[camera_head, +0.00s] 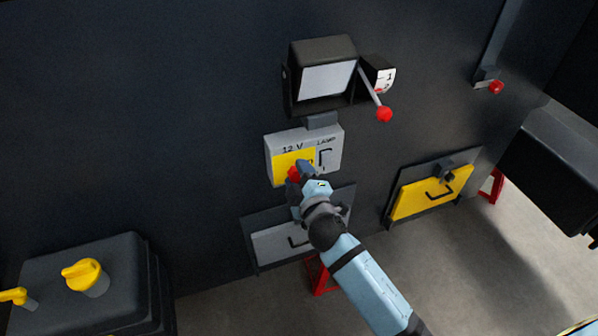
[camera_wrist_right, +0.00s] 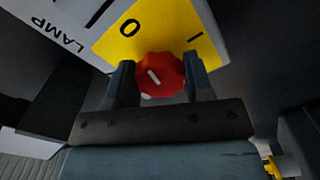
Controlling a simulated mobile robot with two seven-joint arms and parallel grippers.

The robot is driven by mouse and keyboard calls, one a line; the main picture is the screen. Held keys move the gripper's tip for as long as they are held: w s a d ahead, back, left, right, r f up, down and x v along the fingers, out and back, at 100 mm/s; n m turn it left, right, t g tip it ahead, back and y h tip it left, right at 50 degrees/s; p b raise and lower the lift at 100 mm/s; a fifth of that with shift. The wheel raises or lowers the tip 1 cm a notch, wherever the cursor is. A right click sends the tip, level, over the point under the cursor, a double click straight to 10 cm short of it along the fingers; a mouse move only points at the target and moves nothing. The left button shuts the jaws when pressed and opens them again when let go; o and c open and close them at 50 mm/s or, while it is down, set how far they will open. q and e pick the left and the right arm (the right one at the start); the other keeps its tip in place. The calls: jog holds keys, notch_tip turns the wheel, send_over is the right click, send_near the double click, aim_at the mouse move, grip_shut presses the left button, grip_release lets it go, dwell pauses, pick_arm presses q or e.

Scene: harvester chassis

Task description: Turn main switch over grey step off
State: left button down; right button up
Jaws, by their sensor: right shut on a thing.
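The main switch is a red knob (camera_wrist_right: 160,76) on a yellow plate (camera_wrist_right: 158,32) marked 0 and I. This plate is on a grey box (camera_head: 331,140) labelled 12 V and LAMP, on the dark wall above the grey step (camera_head: 270,245). My right gripper (camera_head: 296,177) is shut on the red knob, one finger on each side, as the right wrist view shows (camera_wrist_right: 160,82). The knob's white mark slants up and left there, towards the 0 side. In the head view the gripper hides much of the knob. My left gripper is not in view.
A lamp (camera_head: 325,80) and a red-tipped lever (camera_head: 384,114) are above the box. A yellow step (camera_head: 415,203) is at right. A dark box with yellow handles (camera_head: 83,274) is at lower left. Bare dark wall lies left of the switch box.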

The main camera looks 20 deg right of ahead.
jog(key=shift+r+n+p, duration=0.2)
jog(key=shift+n+p, duration=0.1)
jog(key=shift+n, duration=0.8)
jog(key=shift+w, duration=0.1)
jog(key=o, duration=0.8)
jog(key=shift+o, duration=0.6)
jog(key=shift+f, duration=0.15)
